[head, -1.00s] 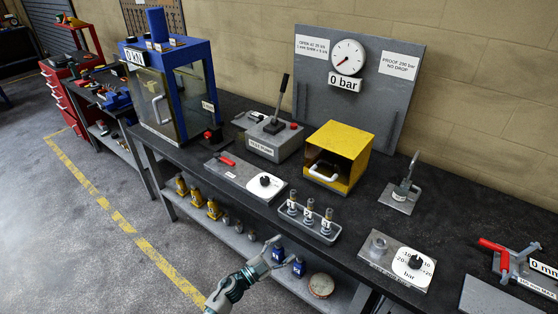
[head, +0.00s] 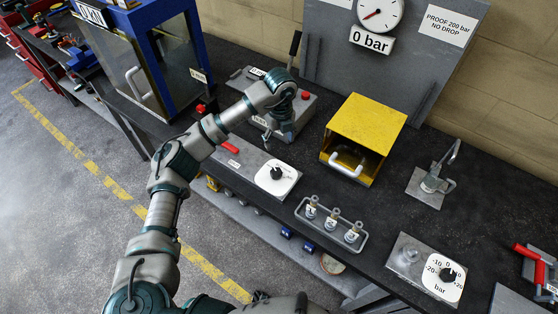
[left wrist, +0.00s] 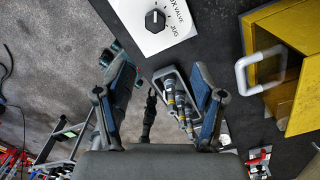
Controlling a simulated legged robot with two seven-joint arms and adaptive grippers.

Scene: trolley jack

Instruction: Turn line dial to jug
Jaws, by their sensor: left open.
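The line dial is a black knob (head: 277,174) on a white square face, on a grey plate at the bench's front edge. In the left wrist view the knob (left wrist: 155,20) shows at the top, with the word JUG printed at its lower right and a label ending in VALVE above. Which label it points to is too small to tell. My left gripper (head: 278,132) is open and empty, fingers down, above the bench behind the dial and in front of the pump block. Its two spread fingers (left wrist: 155,98) show below the dial, apart from it. My right gripper is not in view.
A yellow open-fronted box (head: 366,128) with a white handle stands right of the dial. A tray (head: 330,232) with 3 fittings lies in front. The pump block (head: 302,105) and blue-framed cabinet (head: 165,60) stand behind. A second dial (head: 446,275) is at lower right.

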